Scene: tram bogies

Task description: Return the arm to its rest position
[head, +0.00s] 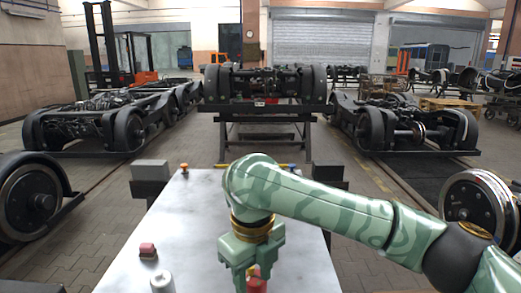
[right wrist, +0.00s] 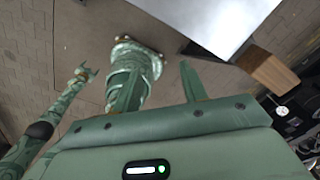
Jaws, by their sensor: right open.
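My right arm (head: 330,205), green with a camouflage pattern, reaches in from the right of the head view. Its gripper (head: 252,276) points down over the metal-topped table (head: 185,220). In the right wrist view its two fingers (right wrist: 160,78) stand apart with nothing between them. A red object (head: 257,284) shows by the fingers in the head view, partly hidden; I cannot tell how far below them it is. My left gripper (right wrist: 84,73) shows small at the left of the right wrist view, its jaws apart and empty, over the paved floor.
Bogies stand on the left (head: 110,120), on a stand at the back (head: 265,85) and on the right (head: 400,125). A wheel (head: 480,207) is near the arm.

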